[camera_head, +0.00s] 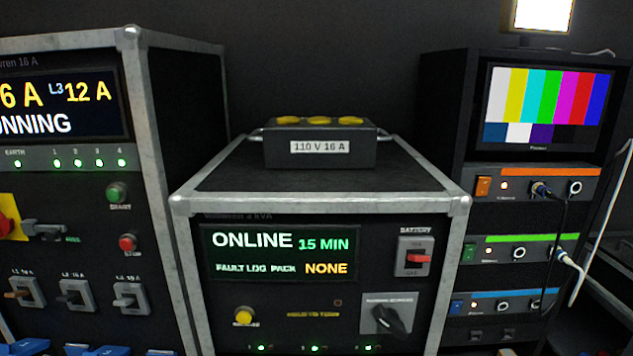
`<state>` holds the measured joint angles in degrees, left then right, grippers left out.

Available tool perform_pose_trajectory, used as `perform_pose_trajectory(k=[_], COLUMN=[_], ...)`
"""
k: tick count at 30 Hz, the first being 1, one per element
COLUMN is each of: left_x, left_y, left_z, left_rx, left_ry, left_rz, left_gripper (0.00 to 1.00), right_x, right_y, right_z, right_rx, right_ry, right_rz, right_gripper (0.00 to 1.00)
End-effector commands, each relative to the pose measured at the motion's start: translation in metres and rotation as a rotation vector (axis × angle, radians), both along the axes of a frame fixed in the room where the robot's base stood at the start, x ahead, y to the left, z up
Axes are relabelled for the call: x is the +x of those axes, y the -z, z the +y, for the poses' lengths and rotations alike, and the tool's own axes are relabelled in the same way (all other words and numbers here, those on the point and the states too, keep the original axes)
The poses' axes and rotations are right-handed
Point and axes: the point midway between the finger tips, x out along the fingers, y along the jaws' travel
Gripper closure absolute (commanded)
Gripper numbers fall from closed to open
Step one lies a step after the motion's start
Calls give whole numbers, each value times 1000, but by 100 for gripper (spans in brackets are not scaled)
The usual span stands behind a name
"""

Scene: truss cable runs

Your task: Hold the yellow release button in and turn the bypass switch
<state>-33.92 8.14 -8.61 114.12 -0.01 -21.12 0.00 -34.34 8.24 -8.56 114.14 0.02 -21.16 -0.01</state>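The yellow release button (244,316) sits at the lower left of the middle cabinet's front panel. The bypass switch (393,319) is a black rotary knob on a grey plate at the lower right of the same panel, its handle slanting down to the right. Between them is a small yellow label (313,315), with a small dark lamp above its right end. The panel's display (280,254) reads ONLINE, 15 MIN and FAULT LOG PACK NONE. Neither of my grippers shows in the head view, and nothing touches the button or switch.
A red battery switch (417,257) sits above the bypass switch. A 110 V 16 A box (320,146) stands on the cabinet top. A distribution cabinet (184,110) with breakers is at left, a monitor rack (463,130) with cables at right. The space before the panel looks clear.

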Motion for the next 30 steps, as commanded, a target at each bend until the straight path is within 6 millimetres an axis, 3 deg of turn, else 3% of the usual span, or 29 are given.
perform_pose_trajectory(k=[10,30], left_x=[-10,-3], left_y=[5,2], left_z=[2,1], left_rx=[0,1], left_ry=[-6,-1], left_rz=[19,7], left_gripper=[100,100], right_x=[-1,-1], right_y=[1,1], right_z=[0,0], right_rx=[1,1], right_ry=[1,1], right_rz=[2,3], right_gripper=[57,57])
